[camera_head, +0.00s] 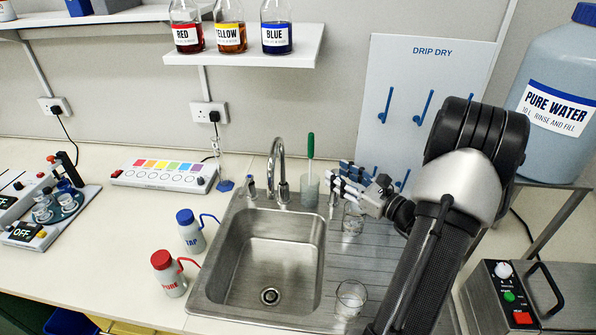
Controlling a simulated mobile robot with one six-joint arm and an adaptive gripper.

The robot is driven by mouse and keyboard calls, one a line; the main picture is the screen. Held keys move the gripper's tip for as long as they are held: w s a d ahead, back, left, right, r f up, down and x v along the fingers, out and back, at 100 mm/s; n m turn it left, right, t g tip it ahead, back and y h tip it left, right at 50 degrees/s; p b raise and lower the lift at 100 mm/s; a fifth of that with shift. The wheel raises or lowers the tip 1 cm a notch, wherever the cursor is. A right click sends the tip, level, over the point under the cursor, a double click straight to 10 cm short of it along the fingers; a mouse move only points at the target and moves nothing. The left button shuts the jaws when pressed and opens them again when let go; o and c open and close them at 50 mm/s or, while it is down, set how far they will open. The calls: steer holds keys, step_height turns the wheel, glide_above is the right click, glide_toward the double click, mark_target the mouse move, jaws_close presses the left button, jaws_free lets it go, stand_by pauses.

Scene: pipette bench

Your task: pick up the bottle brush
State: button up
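The bottle brush appears to be the tool with the green handle (310,146). It stands upright, handle up, in a clear holder (310,188) behind the sink, right of the tap. Its lower end is hard to make out inside the holder. My gripper (335,178) is just right of the holder, with its fingers pointing left towards it. The two fingers look spread, with nothing seen between them. The brush handle rises above the fingers' height, and I see no contact.
The tap (277,170) stands left of the holder, behind the sink (265,262). A drip-dry pegboard (430,65) is behind my arm. Two wash bottles (190,232) (168,273) stand left of the sink.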

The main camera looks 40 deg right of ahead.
steer(key=s+d+m+h, duration=0.1)
steer(key=d, duration=0.1)
steer(key=b, duration=0.2)
glide_toward(313, 150)
steer(key=shift+m, duration=0.4)
steer(key=w, duration=0.5)
steer(key=shift+w+d+f, duration=0.2)
steer(key=shift+d, duration=0.05)
steer(key=shift+w+d+r+b, duration=0.1)
steer(key=shift+w+b, duration=0.2)
steer(key=shift+w, duration=1.15)
steer(key=shift+w+d+r+b, duration=0.1)
steer(key=shift+w+b, duration=0.15)
steer(key=shift+w, duration=1.2)
steer(key=shift+c, duration=0.2)
jaws_close()
